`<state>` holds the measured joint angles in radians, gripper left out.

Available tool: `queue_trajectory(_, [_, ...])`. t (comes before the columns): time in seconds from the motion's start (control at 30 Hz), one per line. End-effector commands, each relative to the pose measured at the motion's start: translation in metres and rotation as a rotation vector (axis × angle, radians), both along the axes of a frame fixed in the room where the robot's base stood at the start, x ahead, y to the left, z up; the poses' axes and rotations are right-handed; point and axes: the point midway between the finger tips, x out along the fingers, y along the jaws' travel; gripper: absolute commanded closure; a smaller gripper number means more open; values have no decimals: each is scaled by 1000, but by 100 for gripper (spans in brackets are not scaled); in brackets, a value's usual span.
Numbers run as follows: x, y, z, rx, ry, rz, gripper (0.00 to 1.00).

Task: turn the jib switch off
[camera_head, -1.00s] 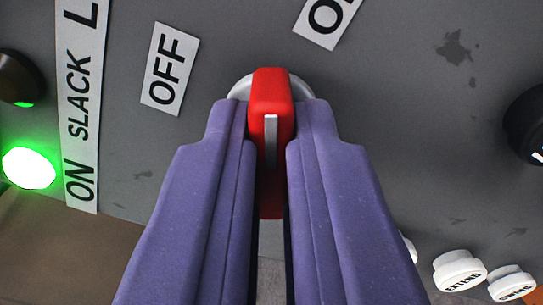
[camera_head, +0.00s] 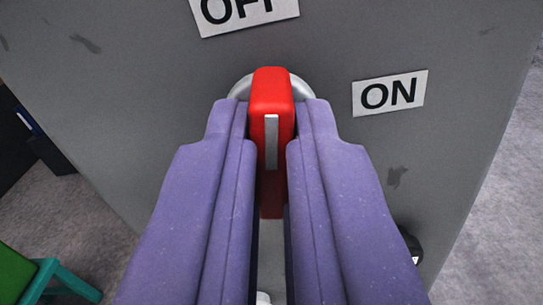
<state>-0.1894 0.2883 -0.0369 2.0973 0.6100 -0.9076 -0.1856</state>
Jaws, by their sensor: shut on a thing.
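The jib switch is a red knob (camera_head: 271,92) with a pale stripe on its face, on a round silver base (camera_head: 238,88) on the grey panel. My gripper (camera_head: 271,125) has its two purple fingers on either side of the knob, shut on it. The knob's far end points up in the picture, nearly at the "OFF" label (camera_head: 245,12), which is cut by the top edge. The "ON" label (camera_head: 389,93) is to the right of the knob. The fingers hide part of the knob's sides and the panel below.
A dark knob (camera_head: 412,249) shows beside my right finger. A white button is partly visible between the fingers at the bottom. The grey panel (camera_head: 130,110) ends on both sides, with grey floor (camera_head: 85,215) beyond. A green and teal object (camera_head: 60,278) is at lower left.

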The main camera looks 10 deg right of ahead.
Motion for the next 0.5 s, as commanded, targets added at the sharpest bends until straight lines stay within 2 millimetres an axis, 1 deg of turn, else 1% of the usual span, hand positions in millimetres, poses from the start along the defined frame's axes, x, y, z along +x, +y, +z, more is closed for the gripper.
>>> queue_trajectory(0.2, [0,0,0,-122,42,1,100])
queue_trajectory(0.5, [0,0,-1,-203,69,2,100])
